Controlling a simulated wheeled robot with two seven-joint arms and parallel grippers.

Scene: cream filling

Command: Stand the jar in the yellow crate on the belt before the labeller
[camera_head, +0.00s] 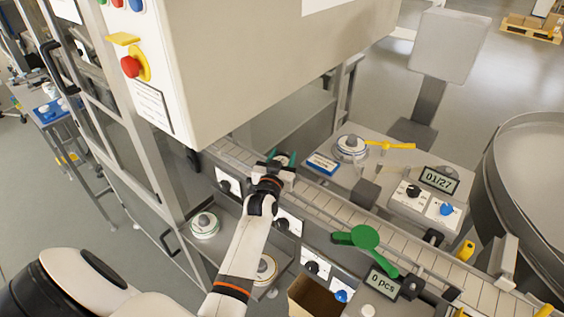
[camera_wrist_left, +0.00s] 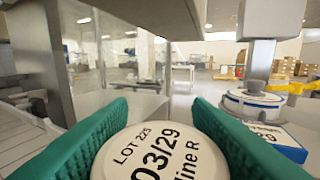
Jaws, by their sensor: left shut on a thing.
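My left gripper (camera_head: 282,160) reaches over the slatted belt (camera_head: 322,205) from the near side, at the edge of the big cream housing. Its teal fingers are shut on a jar (camera_wrist_left: 160,152). The jar's white lid, printed "LOT 225" and "03/29", faces the left wrist camera; its lower part is hidden. I cannot tell whether the jar touches the belt. Beyond the belt stands what looks like the labeller, with a white reel (camera_head: 351,147) and a yellow arm (camera_head: 390,146). I cannot make out a yellow crate. My right gripper is not in view.
A blue-and-white box (camera_head: 322,163) lies beside the reel. A display reading 01/27 (camera_head: 439,179) stands at right. A green paddle (camera_head: 365,240) overhangs the belt farther along. The cream housing (camera_head: 270,60) hangs close above. A large round metal table (camera_head: 535,160) is at far right.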

